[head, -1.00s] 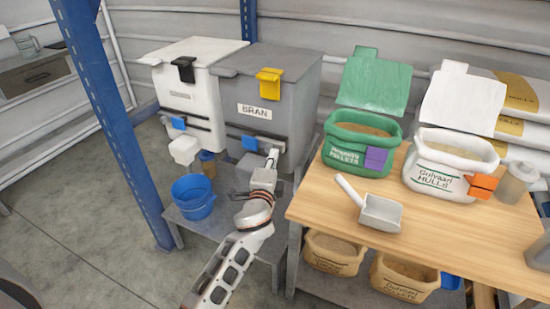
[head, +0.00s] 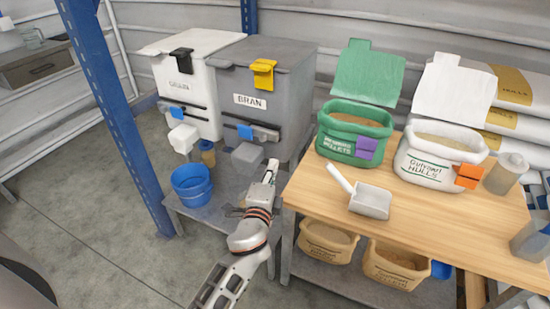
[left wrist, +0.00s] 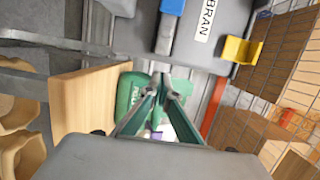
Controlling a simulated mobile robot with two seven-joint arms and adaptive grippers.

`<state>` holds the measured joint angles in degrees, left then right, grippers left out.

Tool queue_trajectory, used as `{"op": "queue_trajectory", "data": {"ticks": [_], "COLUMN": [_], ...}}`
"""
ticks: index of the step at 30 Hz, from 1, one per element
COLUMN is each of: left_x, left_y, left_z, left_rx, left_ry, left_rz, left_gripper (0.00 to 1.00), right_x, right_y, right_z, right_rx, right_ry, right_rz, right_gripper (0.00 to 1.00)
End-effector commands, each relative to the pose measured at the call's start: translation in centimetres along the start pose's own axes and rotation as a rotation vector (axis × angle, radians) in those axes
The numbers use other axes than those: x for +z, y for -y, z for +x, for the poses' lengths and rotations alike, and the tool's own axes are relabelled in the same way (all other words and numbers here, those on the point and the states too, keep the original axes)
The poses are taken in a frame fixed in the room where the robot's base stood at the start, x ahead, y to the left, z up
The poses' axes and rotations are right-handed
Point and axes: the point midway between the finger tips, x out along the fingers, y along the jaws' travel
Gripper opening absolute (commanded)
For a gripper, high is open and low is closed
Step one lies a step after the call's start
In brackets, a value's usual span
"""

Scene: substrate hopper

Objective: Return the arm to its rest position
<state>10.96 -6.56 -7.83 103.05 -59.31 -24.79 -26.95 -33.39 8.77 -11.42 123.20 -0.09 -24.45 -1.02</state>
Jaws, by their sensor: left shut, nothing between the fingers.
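My left arm reaches in from the bottom of the head view, and its gripper (head: 271,167) points up in front of the grey BRAN hopper (head: 292,92). The left wrist view shows the two dark fingers (left wrist: 166,88) closed together at their tips with nothing held. The hopper has a blue slide handle (head: 245,131) and a grey spout (head: 247,158) just left of the gripper. The hopper front also shows in the left wrist view (left wrist: 205,58). My right gripper is not in view.
A white hopper (head: 215,119) stands left of the grey one, with a blue bucket (head: 192,186) on the low stand. The wooden table (head: 440,222) at right holds a scoop (head: 369,201), a green pellet bag (head: 337,147) and a white hulls bag (head: 420,170). A blue post (head: 120,135) rises at left.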

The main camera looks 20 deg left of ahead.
Motion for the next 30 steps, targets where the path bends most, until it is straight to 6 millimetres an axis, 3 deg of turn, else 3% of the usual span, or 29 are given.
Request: {"op": "queue_trajectory", "data": {"ticks": [5,22,26,30], "left_x": [0.0,0.1,0.3,0.8], "left_y": [0.0,-0.2,-1.6,-4.9], "left_z": [-1.0,-1.4,-3.7,-8.9], "left_rx": [0.000,0.009,0.066,0.202], "left_ry": [0.000,-0.005,-0.033,-0.072], "left_rz": [-0.001,-0.017,-0.127,-0.361], "left_gripper": [0.00,0.00,0.00,0.00], "right_x": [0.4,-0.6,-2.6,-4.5], "right_y": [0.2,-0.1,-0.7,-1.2], "right_z": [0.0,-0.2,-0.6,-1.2], "right_rx": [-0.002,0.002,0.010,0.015], "right_ry": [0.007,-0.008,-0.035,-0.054], "right_rz": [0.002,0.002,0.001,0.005], "right_gripper": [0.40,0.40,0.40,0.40]}}
